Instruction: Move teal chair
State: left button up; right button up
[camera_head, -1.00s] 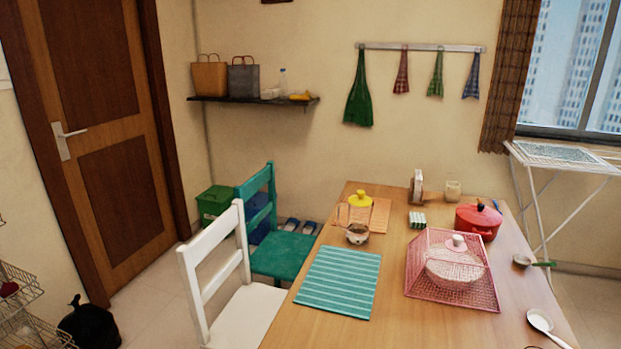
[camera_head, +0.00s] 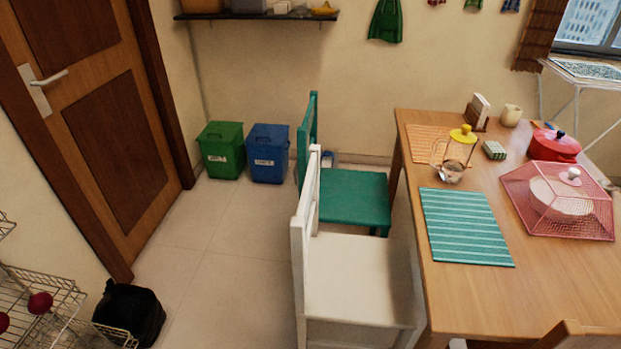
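The teal chair (camera_head: 352,196) stands on the floor at the left side of the wooden table, its backrest to the left and its seat toward the table. The white chair (camera_head: 358,270) stands in front of it and hides part of its backrest and legs. Neither of my grippers shows in the head view.
The wooden table (camera_head: 480,288) fills the right side, with a teal mat (camera_head: 465,227), a glass jug (camera_head: 455,160) and a pink mesh cover (camera_head: 560,203). Green (camera_head: 221,150) and blue (camera_head: 268,153) bins stand by the wall. A black bag (camera_head: 130,314) is at lower left.

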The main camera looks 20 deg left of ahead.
aim_at(347, 197)
jog(key=i+j+z, duration=0.15)
jog(key=j, duration=0.2)
jog(key=i+j+z, duration=0.1)
jog(key=i+j, duration=0.15)
jog(key=j, duration=0.15)
jog(key=i+j+z, duration=0.15)
jog(key=j, duration=0.2)
jog(key=i+j+z, duration=0.15)
jog(key=j, duration=0.3)
jog(key=i+j+z, duration=0.1)
jog(key=j, duration=0.3)
jog(key=i+j+z, duration=0.15)
jog(key=j, duration=0.3)
jog(key=j+z, duration=0.1)
jog(key=j, duration=0.3)
jog(key=i+j+z, duration=0.15)
jog(key=j, duration=0.25)
jog(key=i+j+z, duration=0.1)
jog(key=j, duration=0.3)
jog(key=i+j+z, duration=0.15)
jog(key=j, duration=0.25)
jog(key=i+j+z, duration=0.1)
jog(key=i+j, duration=0.15)
jog(key=j, duration=0.2)
jog(key=i+j+z, duration=0.15)
jog(key=j, duration=0.3)
jog(key=j+z, duration=0.15)
jog(key=j, duration=0.3)
